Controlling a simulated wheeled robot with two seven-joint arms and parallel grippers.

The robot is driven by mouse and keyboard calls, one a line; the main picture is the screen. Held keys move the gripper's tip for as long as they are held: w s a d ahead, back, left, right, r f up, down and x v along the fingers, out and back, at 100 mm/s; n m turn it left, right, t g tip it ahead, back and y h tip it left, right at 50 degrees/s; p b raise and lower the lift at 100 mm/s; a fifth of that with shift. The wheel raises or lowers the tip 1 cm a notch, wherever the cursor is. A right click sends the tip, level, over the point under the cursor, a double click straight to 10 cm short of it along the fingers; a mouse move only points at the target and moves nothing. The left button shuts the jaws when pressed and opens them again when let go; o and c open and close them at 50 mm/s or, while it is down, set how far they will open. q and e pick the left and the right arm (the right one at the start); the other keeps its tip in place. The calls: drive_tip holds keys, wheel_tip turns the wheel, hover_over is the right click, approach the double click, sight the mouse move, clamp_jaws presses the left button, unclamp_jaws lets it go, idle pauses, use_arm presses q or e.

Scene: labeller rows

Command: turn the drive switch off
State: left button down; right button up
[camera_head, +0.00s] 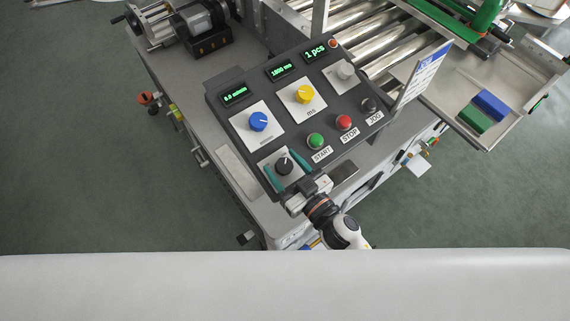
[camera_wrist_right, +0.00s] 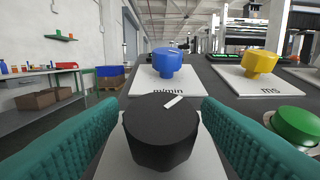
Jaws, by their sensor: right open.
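The drive switch is a black rotary knob (camera_head: 283,166) on a pale plate at the near left corner of the dark control panel (camera_head: 262,105). In the right wrist view the knob (camera_wrist_right: 160,134) fills the lower middle, its white mark pointing to the upper right. My right gripper (camera_head: 285,171) is open, with one teal finger on each side of the knob. In the right wrist view a narrow gap shows beside the knob on both sides, and I see no contact. My left gripper is not in view.
A blue knob (camera_head: 258,121) and a yellow knob (camera_head: 304,94) sit beyond the switch. Green START (camera_head: 316,140), red STOP (camera_head: 345,122) and black JOG (camera_head: 369,104) buttons are to the right. A sign (camera_head: 421,76) stands at the panel's right edge.

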drive_tip(key=shift+c, duration=0.5)
drive_tip(key=c, duration=0.9)
